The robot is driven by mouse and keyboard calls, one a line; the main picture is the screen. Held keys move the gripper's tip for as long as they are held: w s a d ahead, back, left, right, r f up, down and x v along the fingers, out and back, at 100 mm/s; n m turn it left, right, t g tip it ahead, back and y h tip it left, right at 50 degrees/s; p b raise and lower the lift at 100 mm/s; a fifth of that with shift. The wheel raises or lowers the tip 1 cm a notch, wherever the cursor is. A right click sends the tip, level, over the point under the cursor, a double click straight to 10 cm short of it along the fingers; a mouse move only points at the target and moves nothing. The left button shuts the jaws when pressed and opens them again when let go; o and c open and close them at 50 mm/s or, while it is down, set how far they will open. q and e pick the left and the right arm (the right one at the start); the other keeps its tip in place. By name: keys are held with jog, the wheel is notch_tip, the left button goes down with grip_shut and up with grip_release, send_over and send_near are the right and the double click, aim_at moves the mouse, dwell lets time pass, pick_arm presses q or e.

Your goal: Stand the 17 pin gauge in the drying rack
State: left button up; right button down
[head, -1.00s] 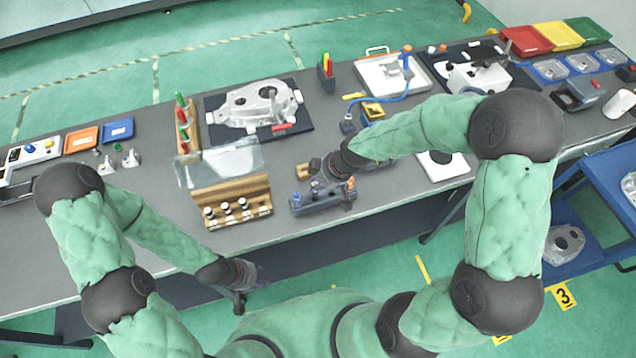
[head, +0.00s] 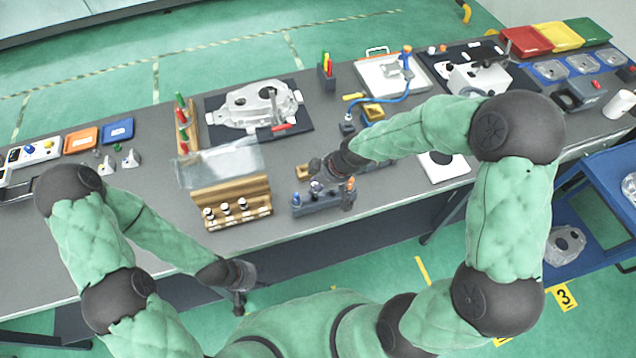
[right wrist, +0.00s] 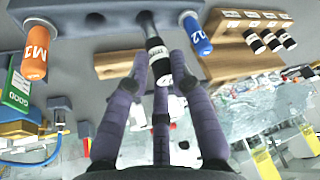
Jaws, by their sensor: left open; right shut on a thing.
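My right gripper (right wrist: 160,85) is shut on a pin gauge (right wrist: 157,52) with a black handle and white band. Its metal shaft points at a grey block (right wrist: 105,18), between an orange-handled gauge (right wrist: 35,52) and a blue-handled gauge (right wrist: 198,36); I cannot tell whether the shaft is in the block. The size mark on the held gauge is unreadable. In the head view the right gripper (head: 322,170) is just behind the grey block (head: 322,202). A wooden rack (head: 232,191) with several black-and-white gauges stands left of it. My left gripper (head: 240,285) is open and empty before the bench.
A clear sheet or cover (head: 220,163) stands behind the wooden rack. A small wooden block (head: 304,172) lies near the right gripper. A casting on a dark mat (head: 300,122) is farther back. The bench front left of the wooden rack is clear.

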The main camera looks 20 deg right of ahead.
jog(key=shift+f+b, duration=2.3)
jog(key=shift+f, duration=0.25)
jog(key=c, duration=1)
grip_release()
jog(key=shift+r, duration=0.15)
jog(key=v, duration=1.1)
jog(key=shift+s+d+r, duration=0.15)
jog(key=shift+d+r, duration=0.05)
jog(key=shift+r, duration=0.15)
